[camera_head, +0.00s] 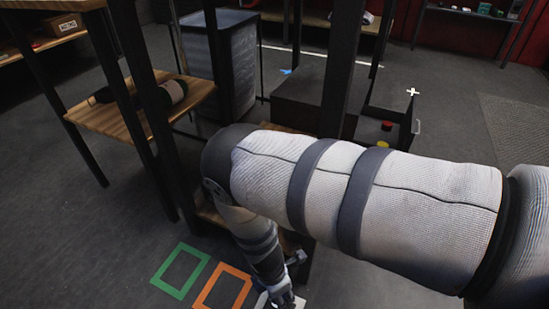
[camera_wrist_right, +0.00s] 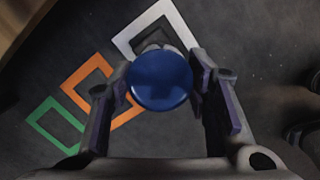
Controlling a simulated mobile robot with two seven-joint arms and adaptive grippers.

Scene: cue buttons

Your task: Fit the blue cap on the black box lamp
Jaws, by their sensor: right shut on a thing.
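The blue cap (camera_wrist_right: 161,80) is a round, glossy disc between the two fingers of my right gripper in the right wrist view. My right gripper (camera_head: 279,294) is shut on it, low at the bottom edge of the head view, above the floor near the coloured squares. A pale grey rounded shape (camera_wrist_right: 152,43) shows partly behind the cap, inside the white square; I cannot tell whether it is the lamp or whether the cap touches it. My left gripper is not in view.
A green square (camera_head: 180,270) and an orange square (camera_head: 222,289) mark the floor beside my gripper. A dark cabinet (camera_head: 300,97) has an open drawer holding a red piece (camera_head: 387,126) and a yellow piece (camera_head: 383,145). Dark shelf posts and a wooden shelf (camera_head: 105,122) stand nearby.

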